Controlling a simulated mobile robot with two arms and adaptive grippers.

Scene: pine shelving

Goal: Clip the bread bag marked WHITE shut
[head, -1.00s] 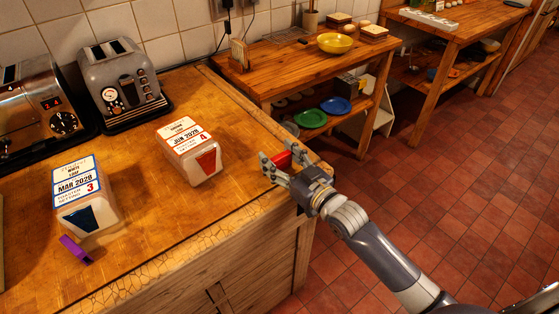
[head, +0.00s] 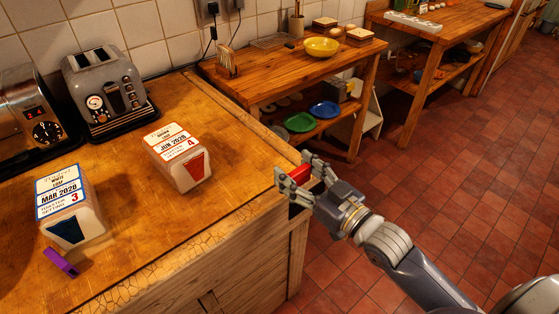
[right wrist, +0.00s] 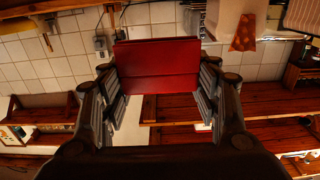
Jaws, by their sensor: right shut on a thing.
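The bread bag marked WHITE (head: 88,222), with a blue-edged label reading MAR 2028 and 3, stands at the left of the wooden counter in the head view. A purple clip (head: 61,262) lies at its near side; I cannot tell if they touch. My right gripper (head: 303,180) is at the counter's right edge, well right of the bag. It is shut on a red clip (head: 301,171), which also shows between the fingers in the right wrist view (right wrist: 157,65). My left gripper is not in view.
A second bread bag (head: 188,172) with an orange-edged label, JUN 2028 and 4, stands mid-counter. Two toasters (head: 105,90) stand at the back left. A wooden side table (head: 270,75) with a yellow bowl (head: 328,47) is beyond. The counter's front right (head: 220,215) is clear.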

